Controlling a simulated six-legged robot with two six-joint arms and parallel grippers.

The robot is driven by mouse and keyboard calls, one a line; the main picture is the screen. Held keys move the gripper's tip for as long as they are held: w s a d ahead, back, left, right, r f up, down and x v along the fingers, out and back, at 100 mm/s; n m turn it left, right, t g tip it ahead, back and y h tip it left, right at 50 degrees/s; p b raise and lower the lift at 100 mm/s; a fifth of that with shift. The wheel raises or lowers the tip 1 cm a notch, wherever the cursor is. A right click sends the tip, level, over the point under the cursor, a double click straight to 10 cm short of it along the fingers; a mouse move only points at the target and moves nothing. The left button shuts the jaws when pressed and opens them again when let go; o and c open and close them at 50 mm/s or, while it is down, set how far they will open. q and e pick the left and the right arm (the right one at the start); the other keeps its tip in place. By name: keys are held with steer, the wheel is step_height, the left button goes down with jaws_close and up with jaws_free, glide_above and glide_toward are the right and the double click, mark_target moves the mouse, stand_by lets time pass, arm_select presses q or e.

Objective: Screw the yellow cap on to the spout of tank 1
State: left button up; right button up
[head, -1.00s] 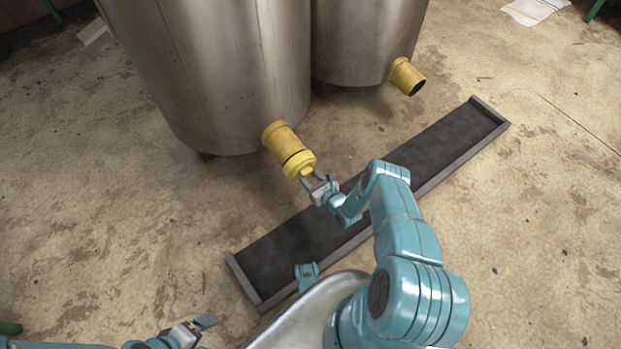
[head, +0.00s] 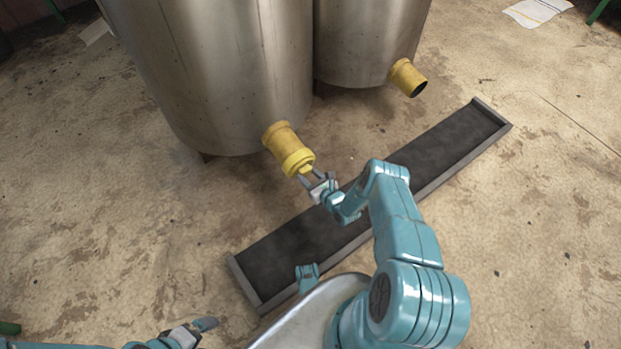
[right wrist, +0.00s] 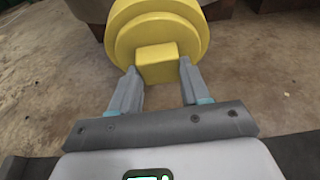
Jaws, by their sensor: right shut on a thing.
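The yellow cap (head: 298,162) sits at the mouth of the yellow spout (head: 281,138) on the nearer steel tank (head: 215,75), in line with it and with no gap showing. No tank number is visible. My right gripper (head: 310,178) is shut on the cap's square knob. In the right wrist view the cap (right wrist: 158,27) fills the top, with the two fingers (right wrist: 157,84) on either side of its knob; the spout is hidden behind it. My left gripper (head: 198,330) is low at the left, empty and away from the tanks; its jaw opening is unclear.
A second steel tank (head: 365,40) stands behind to the right, with an open yellow spout (head: 408,77). A long dark tray with a grey rim (head: 470,152) lies on the floor under my right arm. A white sheet (head: 537,11) lies far right.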

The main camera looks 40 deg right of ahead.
steer(key=shift+w+d+r+b, duration=0.15)
steer(key=shift+w+b, duration=0.35)
steer(key=shift+w, duration=0.5)
stand_by(0.4)
stand_by(0.4)
